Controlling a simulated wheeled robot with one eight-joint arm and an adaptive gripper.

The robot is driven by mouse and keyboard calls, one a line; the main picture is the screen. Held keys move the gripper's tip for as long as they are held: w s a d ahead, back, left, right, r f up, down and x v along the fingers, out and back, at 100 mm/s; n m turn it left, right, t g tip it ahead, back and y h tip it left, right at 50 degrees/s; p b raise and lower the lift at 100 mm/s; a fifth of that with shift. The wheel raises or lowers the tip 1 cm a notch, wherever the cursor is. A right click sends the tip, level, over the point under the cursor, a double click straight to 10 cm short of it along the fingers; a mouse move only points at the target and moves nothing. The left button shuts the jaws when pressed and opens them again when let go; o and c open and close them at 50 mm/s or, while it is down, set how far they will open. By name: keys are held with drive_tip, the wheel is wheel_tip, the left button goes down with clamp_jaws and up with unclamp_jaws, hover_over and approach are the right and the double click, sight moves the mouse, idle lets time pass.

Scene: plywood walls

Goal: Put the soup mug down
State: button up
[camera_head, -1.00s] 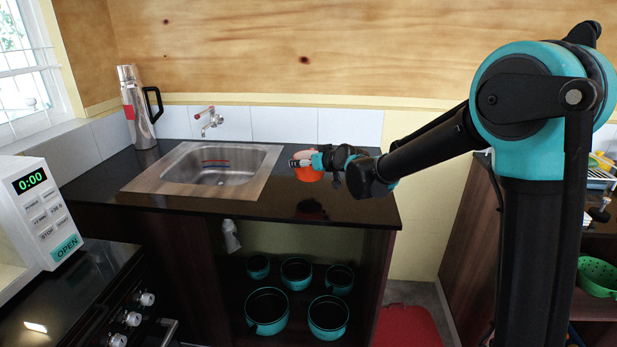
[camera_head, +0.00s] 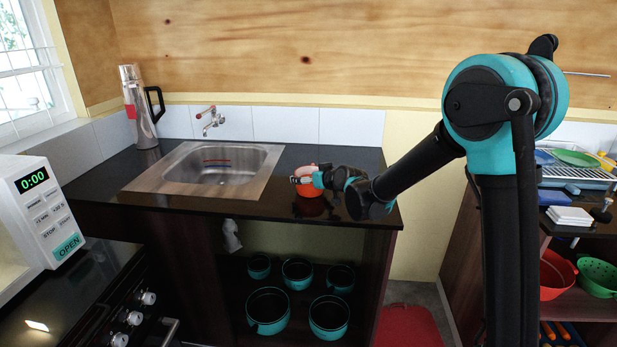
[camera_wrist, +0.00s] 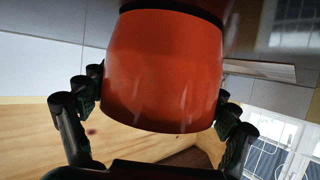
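The soup mug (camera_head: 309,191) is orange-red and is at the right part of the dark counter, right of the sink. In the wrist view the mug (camera_wrist: 163,75) fills the middle between the two fingers of my gripper (camera_wrist: 158,100). My gripper (camera_head: 306,181) is closed around the mug's sides, and its fingers partly cover the mug in the head view. The mug is at or just above the counter, with its reflection right under it. I cannot tell whether its base touches the surface.
The steel sink (camera_head: 172,186) lies left of the mug, and a steel flask (camera_head: 139,108) stands at the back left. The counter (camera_head: 255,207) in front of the mug is clear. Several teal pots (camera_head: 267,325) sit on the shelf below. A dish rack (camera_head: 580,180) is at the right.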

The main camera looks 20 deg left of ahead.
drive_tip(key=shift+o, duration=0.9)
drive_tip(key=shift+d+r, duration=0.1)
drive_tip(key=shift+r, duration=0.05)
drive_tip(key=v, duration=1.2)
